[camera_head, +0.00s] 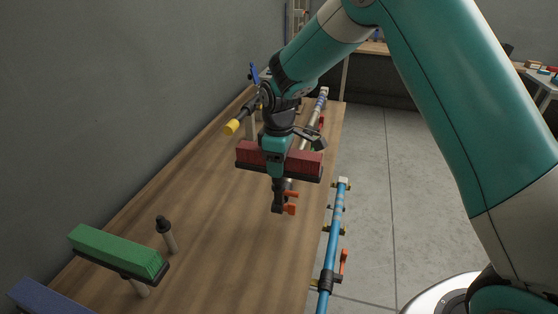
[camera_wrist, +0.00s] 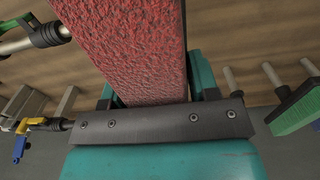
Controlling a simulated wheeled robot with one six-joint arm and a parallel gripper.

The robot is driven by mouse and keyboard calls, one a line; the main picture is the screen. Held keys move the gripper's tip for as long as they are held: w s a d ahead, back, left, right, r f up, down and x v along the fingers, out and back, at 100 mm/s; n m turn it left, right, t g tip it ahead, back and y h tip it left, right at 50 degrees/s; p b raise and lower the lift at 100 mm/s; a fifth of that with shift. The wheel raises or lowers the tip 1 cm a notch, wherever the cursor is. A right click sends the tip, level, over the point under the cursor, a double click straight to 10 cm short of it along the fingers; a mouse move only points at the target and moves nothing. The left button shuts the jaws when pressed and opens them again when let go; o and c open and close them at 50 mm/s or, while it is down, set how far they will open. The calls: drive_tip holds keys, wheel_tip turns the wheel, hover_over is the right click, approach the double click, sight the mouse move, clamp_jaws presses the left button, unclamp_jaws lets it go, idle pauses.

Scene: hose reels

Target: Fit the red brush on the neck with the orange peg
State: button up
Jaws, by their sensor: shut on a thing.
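The red brush (camera_head: 305,162), a long block of red bristles on a dark back, is held level above the wooden bench. My gripper (camera_head: 276,156) is shut across its middle. In the wrist view the red bristles (camera_wrist: 128,45) fill the top centre, between the teal fingers. Just below the brush in the head view is a black fitting with orange pegs (camera_head: 290,209), which appears to be the neck. I cannot tell whether the brush touches it. The brush's socket is hidden.
A green brush (camera_head: 118,250) sits on a post at the front left, beside a black-topped post (camera_head: 166,232). A blue brush (camera_head: 45,298) is at the corner. A yellow-tipped rod (camera_head: 233,127) is behind my gripper. A light-blue pole (camera_head: 335,235) runs along the right edge.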

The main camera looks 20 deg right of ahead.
drive_tip(key=shift+f+b, duration=0.5)
drive_tip(key=shift+f, duration=0.4)
drive_tip(key=o, duration=1.2)
drive_tip(key=shift+c, duration=0.2)
wheel_tip(320, 180, up, 17)
drive_tip(key=b, duration=0.3)
drive_tip(key=shift+r, duration=0.2)
drive_tip(key=shift+s, duration=0.1)
drive_tip(key=s+a+f+m+y, duration=0.1)
drive_tip(key=s+a+y, duration=0.1)
drive_tip(key=s, duration=1.3)
drive_tip(key=s+a+f+m+y, duration=0.2)
drive_tip(key=s, duration=1.3)
drive_tip(key=shift+s+a+f+m, duration=0.25)
drive_tip(key=shift+a+m, duration=0.05)
drive_tip(key=shift+a, duration=0.05)
